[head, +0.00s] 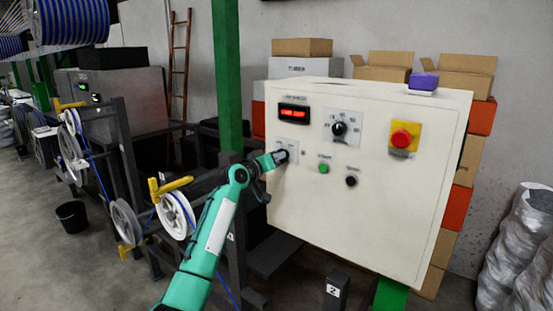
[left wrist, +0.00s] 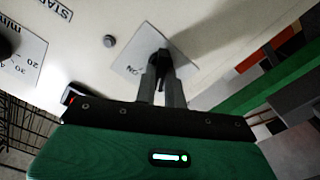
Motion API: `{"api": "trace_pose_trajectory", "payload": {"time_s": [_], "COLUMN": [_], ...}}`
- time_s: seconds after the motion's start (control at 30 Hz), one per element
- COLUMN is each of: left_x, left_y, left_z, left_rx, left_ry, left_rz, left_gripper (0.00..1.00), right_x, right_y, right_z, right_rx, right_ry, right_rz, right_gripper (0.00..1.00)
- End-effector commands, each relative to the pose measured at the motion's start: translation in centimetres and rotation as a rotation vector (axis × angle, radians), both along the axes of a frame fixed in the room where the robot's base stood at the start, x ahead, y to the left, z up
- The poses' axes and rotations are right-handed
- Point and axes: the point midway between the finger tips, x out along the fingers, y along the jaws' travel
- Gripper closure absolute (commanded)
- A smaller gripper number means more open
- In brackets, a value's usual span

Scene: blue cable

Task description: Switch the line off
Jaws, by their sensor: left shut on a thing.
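A white control panel (head: 370,215) stands in the middle of the head view. At its left is a small plate with a switch (head: 283,152), and my left gripper (head: 282,156) is at that switch. In the left wrist view, the gripper's two fingers (left wrist: 161,85) are shut on the black switch knob (left wrist: 158,60) in front of its pale plate (left wrist: 150,62). The fingers hide part of the knob, so its setting cannot be read. A red lit display (head: 294,112) shows above the switch. My right gripper is not in view.
The panel also has a black dial (head: 339,128), a red emergency button (head: 401,138) on yellow, a green button (head: 323,168) and a black button (head: 351,181). A green post (head: 227,75) stands left of the panel. Cable reels (head: 176,215) stand beside my left arm.

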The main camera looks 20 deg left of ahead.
Motion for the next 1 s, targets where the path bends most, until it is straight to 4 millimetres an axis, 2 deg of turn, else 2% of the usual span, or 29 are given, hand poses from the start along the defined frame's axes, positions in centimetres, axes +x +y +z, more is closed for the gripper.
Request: {"api": "trace_pose_trajectory", "payload": {"time_s": [0.13, 0.17, 0.27, 0.67, 0.87, 1.0], "left_x": [0.0, 0.0, 0.0, -0.4, -2.7, -5.0], "left_y": [0.0, 0.0, 0.0, 0.2, 1.0, 1.9], "left_z": [0.0, 0.0, 0.0, -0.1, -0.4, -0.5], "left_rx": [0.000, 0.000, 0.000, 0.002, 0.003, 0.003], "left_ry": [0.000, 0.000, 0.000, -0.001, -0.002, -0.003], "left_rz": [0.000, 0.000, 0.000, 0.001, 0.001, 0.001], "left_gripper": [1.00, 0.87, 0.68, 0.67, 0.67, 0.67], "right_x": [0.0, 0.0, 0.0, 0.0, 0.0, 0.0], "right_y": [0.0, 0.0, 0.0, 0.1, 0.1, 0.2], "right_z": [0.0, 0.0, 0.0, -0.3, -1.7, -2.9], "right_rx": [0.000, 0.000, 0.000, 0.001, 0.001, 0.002], "right_ry": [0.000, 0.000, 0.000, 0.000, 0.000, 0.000], "right_rz": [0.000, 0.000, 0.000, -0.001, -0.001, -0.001], "right_gripper": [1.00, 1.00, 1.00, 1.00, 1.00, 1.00]}}
